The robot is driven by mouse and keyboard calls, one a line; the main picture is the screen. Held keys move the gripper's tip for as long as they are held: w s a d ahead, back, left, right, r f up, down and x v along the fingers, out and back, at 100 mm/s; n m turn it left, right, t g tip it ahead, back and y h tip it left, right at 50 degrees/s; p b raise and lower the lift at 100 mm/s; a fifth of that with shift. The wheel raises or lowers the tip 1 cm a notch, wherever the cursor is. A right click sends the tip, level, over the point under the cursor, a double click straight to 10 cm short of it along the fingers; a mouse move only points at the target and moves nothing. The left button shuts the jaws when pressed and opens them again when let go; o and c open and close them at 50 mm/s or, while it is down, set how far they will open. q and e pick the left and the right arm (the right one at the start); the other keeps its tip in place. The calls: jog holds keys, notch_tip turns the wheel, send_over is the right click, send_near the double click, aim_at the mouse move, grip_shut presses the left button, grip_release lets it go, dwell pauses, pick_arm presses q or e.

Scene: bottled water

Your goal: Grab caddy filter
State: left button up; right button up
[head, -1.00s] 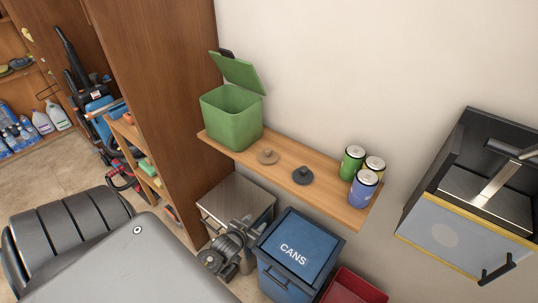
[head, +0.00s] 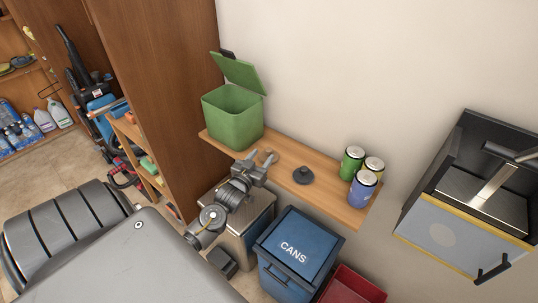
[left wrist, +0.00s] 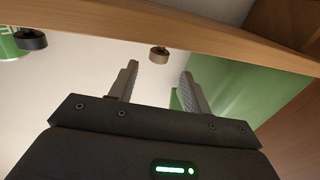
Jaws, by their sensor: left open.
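A green caddy (head: 232,118) with its lid up stands at the left end of a wooden wall shelf. To its right on the shelf are a small tan knobbed disc (head: 268,153) and a dark grey knobbed disc (head: 303,175). No label shows which one is the caddy filter. My left gripper (head: 262,160) is at the shelf's front edge, right by the tan disc and partly covering it. In the left wrist view the open, empty fingers (left wrist: 160,72) point toward the tan disc (left wrist: 159,55), which is apart from them. My right gripper is not in view.
Green, yellowish and blue cans (head: 363,186) stand at the shelf's (head: 330,187) right end. Below are a metal-topped bin, a blue CANS bin (head: 292,250) and a red bin (head: 352,287). A tall wooden cabinet side (head: 165,90) closes off the left.

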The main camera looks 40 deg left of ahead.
aim_at(269, 149)
pick_arm(q)
jog(key=shift+p+x, duration=0.85)
jog(key=shift+x, duration=2)
jog(key=shift+d+f, duration=0.15)
jog(key=shift+d, duration=0.05)
jog(key=shift+c, duration=0.3)
grip_shut()
jog(key=shift+r, duration=0.6)
jog(key=s+d+r+b, duration=0.2)
jog(key=s+d+r, duration=0.6)
jog(key=s+r, duration=0.3)
jog(key=shift+d+r, duration=0.3)
jog(key=shift+r, duration=0.1)
